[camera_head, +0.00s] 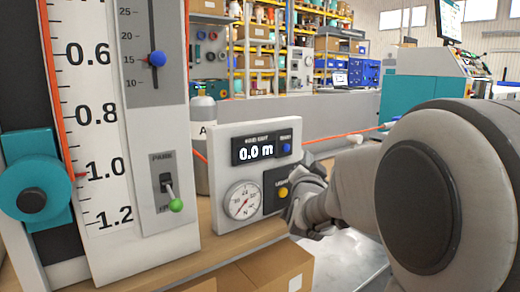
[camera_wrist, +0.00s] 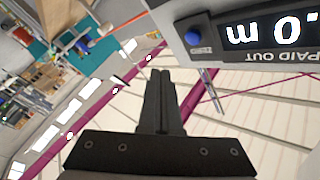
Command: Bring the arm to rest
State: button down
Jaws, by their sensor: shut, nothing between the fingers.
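My arm reaches in from the right in the head camera view, its large grey joint close to the camera. My gripper (camera_wrist: 161,76) shows in the wrist view with its two black fingers together and nothing between them. In the head view my wrist end is beside the right edge of a white meter panel (camera_head: 225,146). The arm's own links partly hide the gripper there, so contact with the panel cannot be told. The panel has a display reading 0.0 m (camera_head: 258,149), a blue button (camera_head: 287,148), a yellow button (camera_head: 283,192) and a round dial (camera_head: 243,200).
A tall scale board (camera_head: 105,130) stands at left with a blue slider knob (camera_head: 157,58), a green-tipped lever (camera_head: 175,204) and a teal knob (camera_head: 30,185). A cardboard box (camera_head: 265,270) is below the panel. An orange cable (camera_head: 330,137) runs behind. Stocked shelves are far back.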

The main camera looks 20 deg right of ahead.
jog(key=s+a+f+n+g+y, duration=0.2)
jog(key=s+a+f+n+y, duration=0.15)
jog(key=s+a, duration=0.2)
jog(key=s+a+f+n+g+y, duration=0.25)
jog(key=s+a+n, duration=0.2)
jog(key=a, duration=0.25)
jog(key=s+a+f+n+g+y, duration=0.15)
jog(key=s+f+g, duration=0.25)
jog(key=s, duration=0.6)
jog(key=s+a+f+n+g+y, duration=0.1)
jog(key=s+a+f+n+g, duration=0.2)
jog(key=s, duration=0.7)
notch_tip(320, 180, up, 26)
jog(key=s+p, duration=0.1)
jog(key=p, duration=2.6)
jog(key=shift+d+g, duration=0.35)
jog(key=shift+a, duration=0.2)
